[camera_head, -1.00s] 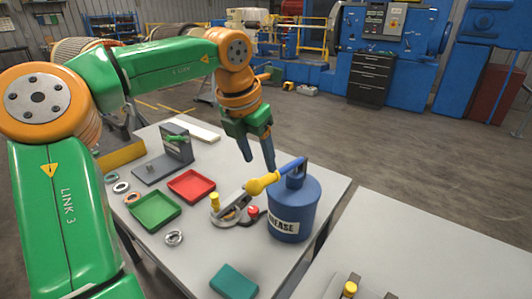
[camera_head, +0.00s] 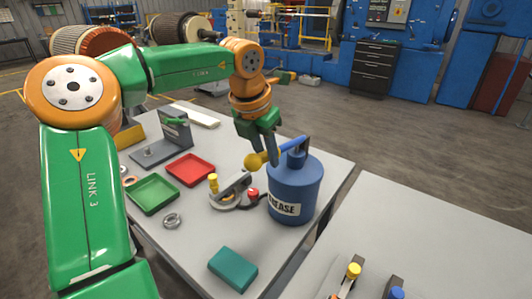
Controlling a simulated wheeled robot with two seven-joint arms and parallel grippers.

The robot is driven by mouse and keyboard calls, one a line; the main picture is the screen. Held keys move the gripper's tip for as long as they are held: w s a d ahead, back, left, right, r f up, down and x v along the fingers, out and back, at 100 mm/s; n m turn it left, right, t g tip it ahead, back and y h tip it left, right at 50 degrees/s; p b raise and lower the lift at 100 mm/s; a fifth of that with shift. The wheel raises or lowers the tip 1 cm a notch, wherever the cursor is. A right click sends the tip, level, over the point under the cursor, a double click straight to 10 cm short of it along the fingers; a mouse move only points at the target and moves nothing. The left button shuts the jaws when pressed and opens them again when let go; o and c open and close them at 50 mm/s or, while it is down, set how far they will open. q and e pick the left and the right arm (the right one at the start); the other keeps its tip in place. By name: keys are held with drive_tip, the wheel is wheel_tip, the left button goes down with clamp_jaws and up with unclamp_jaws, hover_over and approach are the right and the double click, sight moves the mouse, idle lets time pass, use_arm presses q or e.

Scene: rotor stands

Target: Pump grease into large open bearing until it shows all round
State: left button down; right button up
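A blue grease drum (camera_head: 293,195), labelled "GREASE", stands on the grey table. Its pump lever has a blue bar (camera_head: 292,146) and a yellow grip with a round yellow knob (camera_head: 252,161). A grey ring-shaped piece (camera_head: 228,198), partly hidden under a metal bar and possibly the large bearing, lies left of the drum beside yellow and red knobs. No grease can be made out on it. My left gripper (camera_head: 265,150) points down at the yellow grip, its fingers overlapping it in the view. Whether they are closed on it cannot be seen.
A red tray (camera_head: 190,169), a green tray (camera_head: 152,194), a small metal ring (camera_head: 172,220) and a grey bracket stand (camera_head: 162,150) are on the left of the table. A teal block (camera_head: 233,269) lies at the front. A second table (camera_head: 440,245) stands at right.

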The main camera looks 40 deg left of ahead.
use_arm(q)
drive_tip(key=shift+f+b, duration=2.3)
drive_tip(key=shift+f, duration=0.3)
wheel_tip(320, 180, up, 5)
drive_tip(key=p, duration=0.5)
drive_tip(key=shift+r, duration=0.15)
drive_tip(key=c, duration=0.6)
unclamp_jaws()
drive_tip(key=shift+o, duration=0.2)
wheel_tip(320, 180, up, 7)
drive_tip(key=p, duration=0.7)
drive_tip(key=shift+r, duration=0.1)
drive_tip(key=shift+f, duration=0.25)
